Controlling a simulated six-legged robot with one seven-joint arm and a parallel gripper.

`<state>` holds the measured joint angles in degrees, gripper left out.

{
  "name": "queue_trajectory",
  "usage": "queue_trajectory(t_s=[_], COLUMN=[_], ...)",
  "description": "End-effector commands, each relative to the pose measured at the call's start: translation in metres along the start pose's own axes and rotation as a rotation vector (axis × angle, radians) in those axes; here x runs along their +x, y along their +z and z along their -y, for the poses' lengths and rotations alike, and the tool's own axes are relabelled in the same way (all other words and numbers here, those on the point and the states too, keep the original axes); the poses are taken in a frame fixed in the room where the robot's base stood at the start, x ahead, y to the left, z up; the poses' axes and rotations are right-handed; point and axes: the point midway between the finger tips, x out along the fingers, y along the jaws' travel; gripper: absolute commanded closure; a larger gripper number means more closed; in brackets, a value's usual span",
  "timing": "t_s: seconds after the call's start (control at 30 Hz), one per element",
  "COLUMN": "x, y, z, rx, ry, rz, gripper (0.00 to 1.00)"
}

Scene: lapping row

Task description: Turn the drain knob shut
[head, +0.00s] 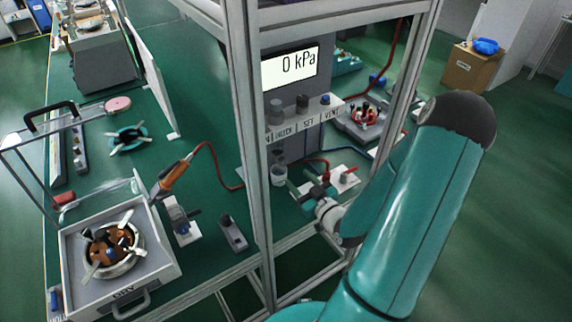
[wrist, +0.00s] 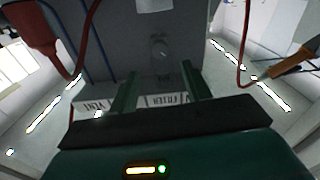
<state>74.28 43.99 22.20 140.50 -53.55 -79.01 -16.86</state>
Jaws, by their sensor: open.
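In the wrist view, a small round grey piece (wrist: 160,49), which looks like the drain knob, sits on a dark grey housing. It lies just beyond the gap between my fingertips and apart from them. My gripper (wrist: 158,72) is open and empty, with a teal finger on each side. In the head view, my gripper (head: 303,188) is beside a small clear bowl (head: 279,174) that hangs below the panel of the pressure unit (head: 290,67). The drain knob cannot be made out there. The unit's display reads 0 kPa.
Aluminium frame posts (head: 251,150) stand close to my arm. A red hose (head: 222,172) runs behind the near post to an orange-handled tool (head: 173,180). A white plate (head: 340,178) with fittings lies to the right of my gripper. A lapping machine (head: 165,266) stands at the left.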

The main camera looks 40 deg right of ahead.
Motion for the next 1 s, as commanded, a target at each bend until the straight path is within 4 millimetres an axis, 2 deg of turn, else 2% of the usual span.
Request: queue_trajectory(t_s=[0.2,0.4,0.53,0.8,1.0], x=[0.045,0.075,0.084,0.085,0.085], y=[0.000,0.000,0.001,0.001,0.001], z=[0.000,0.000,0.000,0.000,0.000], rx=[0.001,0.002,0.002,0.002,0.002], ry=[0.001,0.002,0.004,0.004,0.004], rz=[-0.001,0.000,0.002,0.002,0.002], gripper=[0.52,0.52,0.52,0.52,0.91])
